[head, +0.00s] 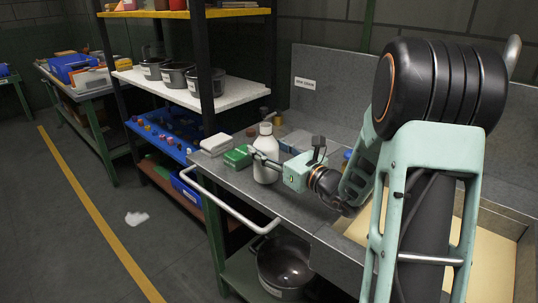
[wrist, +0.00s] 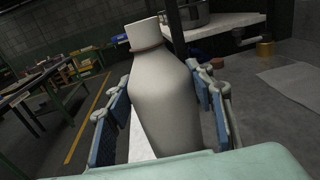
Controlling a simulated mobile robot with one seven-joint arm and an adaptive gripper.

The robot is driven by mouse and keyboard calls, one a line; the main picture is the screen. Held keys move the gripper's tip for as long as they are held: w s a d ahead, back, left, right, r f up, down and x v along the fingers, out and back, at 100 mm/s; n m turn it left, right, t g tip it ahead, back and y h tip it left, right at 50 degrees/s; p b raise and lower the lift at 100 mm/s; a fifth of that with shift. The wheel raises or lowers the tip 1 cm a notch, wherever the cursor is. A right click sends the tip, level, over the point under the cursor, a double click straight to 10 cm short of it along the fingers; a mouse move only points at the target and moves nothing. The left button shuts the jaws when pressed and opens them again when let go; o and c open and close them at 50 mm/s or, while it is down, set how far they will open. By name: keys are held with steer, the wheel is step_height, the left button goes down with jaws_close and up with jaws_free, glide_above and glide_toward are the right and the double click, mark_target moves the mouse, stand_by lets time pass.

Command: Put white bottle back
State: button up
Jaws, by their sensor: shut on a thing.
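The white bottle (head: 265,158) is upright in the head view, near the left end of the grey metal workbench (head: 221,174). In the wrist view the bottle (wrist: 163,95) fills the middle, its cap toward the top. My gripper (head: 263,162) reaches in from the right and is shut on the bottle's body. In the wrist view the blue finger pads of my gripper (wrist: 165,108) lie on both sides of it. The bottle's lower part is hidden there by my gripper. I cannot tell whether its base touches the bench.
A green box (head: 237,157) and a white block (head: 216,144) lie left of the bottle. A shelf rack holds dark pots on its white shelf (head: 235,91) and a blue tray (head: 160,138) below. A rail (head: 225,208) runs along the bench front. The floor at left is mostly clear.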

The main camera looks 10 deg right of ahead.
steer(key=shift+f, duration=0.55)
steer(key=shift+f+b, duration=0.15)
steer(key=shift+b, duration=0.15)
steer(key=o, duration=1.2)
steer(key=shift+r, duration=0.25)
steer(key=p+v, duration=0.1)
steer(key=v, duration=1.1)
